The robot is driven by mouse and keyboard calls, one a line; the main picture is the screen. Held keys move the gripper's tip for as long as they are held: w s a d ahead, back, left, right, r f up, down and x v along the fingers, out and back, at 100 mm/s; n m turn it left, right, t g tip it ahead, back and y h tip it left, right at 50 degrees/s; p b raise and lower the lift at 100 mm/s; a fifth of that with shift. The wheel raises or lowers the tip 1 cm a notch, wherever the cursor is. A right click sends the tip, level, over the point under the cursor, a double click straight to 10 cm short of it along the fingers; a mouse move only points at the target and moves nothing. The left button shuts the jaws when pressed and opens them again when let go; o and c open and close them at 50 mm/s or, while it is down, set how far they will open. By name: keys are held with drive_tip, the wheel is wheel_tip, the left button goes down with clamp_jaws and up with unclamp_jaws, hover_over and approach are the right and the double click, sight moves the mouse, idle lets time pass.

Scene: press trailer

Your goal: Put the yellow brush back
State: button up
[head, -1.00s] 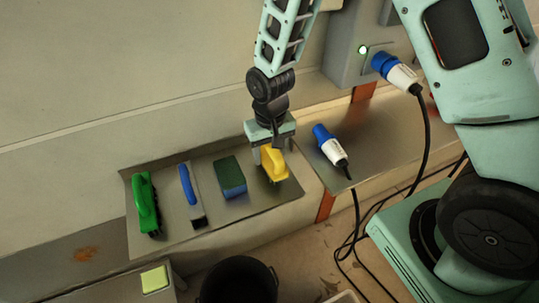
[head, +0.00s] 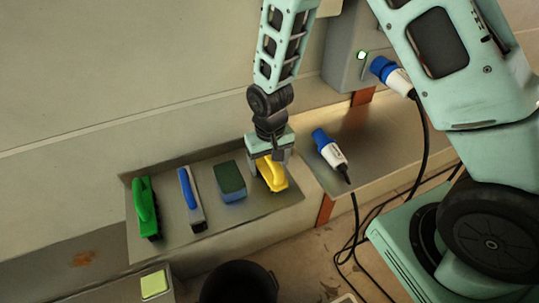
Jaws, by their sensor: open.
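The yellow brush (head: 272,176) lies at the right end of a grey metal tray (head: 225,222), handle up. My gripper (head: 268,162) is directly over it, pointing down, with its fingers open around or just beside the brush's handle. The fingers partly cover the back of the brush. I cannot tell whether they touch it.
On the same tray lie a green brush (head: 145,207), a blue-handled tool (head: 191,195) and a green-and-blue sponge (head: 230,180). A blue-and-white plug (head: 329,152) lies on the shelf to the right. A black bucket (head: 238,283) and cables (head: 352,245) are on the floor.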

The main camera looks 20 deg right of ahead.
wheel_tip(320, 180, up, 11)
drive_tip(key=shift+r+b, duration=0.2)
drive_tip(key=shift+b, duration=0.8)
drive_tip(key=shift+s+r, duration=0.1)
drive_tip(key=shift+r, duration=0.2)
drive_tip(key=s+a+r+n, duration=0.3)
drive_tip(key=s+n, duration=0.1)
drive_tip(key=s, duration=0.6)
drive_tip(key=s+a+r+n, duration=0.3)
drive_tip(key=s+r, duration=0.1)
drive_tip(key=s, duration=0.7)
drive_tip(key=shift+s+a+n+y, duration=0.15)
drive_tip(key=shift+n+y, duration=0.15)
drive_tip(key=shift+n, duration=0.1)
